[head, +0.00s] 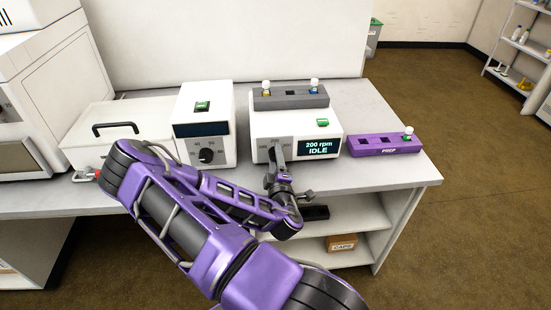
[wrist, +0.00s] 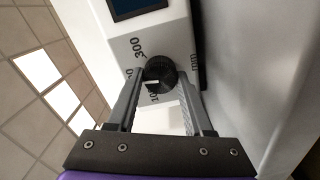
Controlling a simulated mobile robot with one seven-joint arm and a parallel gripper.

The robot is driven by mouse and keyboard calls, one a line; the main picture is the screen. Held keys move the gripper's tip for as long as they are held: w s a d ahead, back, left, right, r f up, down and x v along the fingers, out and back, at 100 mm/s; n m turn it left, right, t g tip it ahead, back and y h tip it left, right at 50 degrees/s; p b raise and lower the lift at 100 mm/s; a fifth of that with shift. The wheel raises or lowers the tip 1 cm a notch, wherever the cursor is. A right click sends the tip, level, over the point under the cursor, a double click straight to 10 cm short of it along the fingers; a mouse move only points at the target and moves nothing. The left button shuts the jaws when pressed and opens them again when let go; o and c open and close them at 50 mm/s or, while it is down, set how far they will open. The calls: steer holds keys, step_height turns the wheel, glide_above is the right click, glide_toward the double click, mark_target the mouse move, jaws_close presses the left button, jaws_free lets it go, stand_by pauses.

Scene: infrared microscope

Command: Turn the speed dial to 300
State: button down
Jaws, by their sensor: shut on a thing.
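The speed device (head: 262,125) is a white box on the bench, with a lit screen (head: 318,147) reading "200 rpm" and "IDLE". Its black speed dial (wrist: 160,70) shows in the wrist view, with a white mark on its face. The printed "300" is just above and left of the dial; other numbers are partly covered. My gripper (wrist: 160,88) is shut on the dial, one finger on each side. In the head view my gripper (head: 276,158) is at the device's front and hides the dial.
A grey rack (head: 290,98) with two vials sits on top of the device. A purple "PREP" rack (head: 375,151) with a vial stands to the right. Another white instrument (head: 205,105) with a black knob is close on the left. Bare bench lies toward the right edge.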

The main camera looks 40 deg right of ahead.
steer(key=m+b, duration=0.1)
steer(key=m, duration=0.4)
steer(key=shift+d+r+m, duration=0.1)
steer(key=shift+m, duration=0.3)
steer(key=shift+m+b, duration=1.05)
steer(key=shift+m, duration=1.15)
steer(key=shift+r, duration=0.1)
steer(key=shift+c, duration=1.5)
jaws_free()
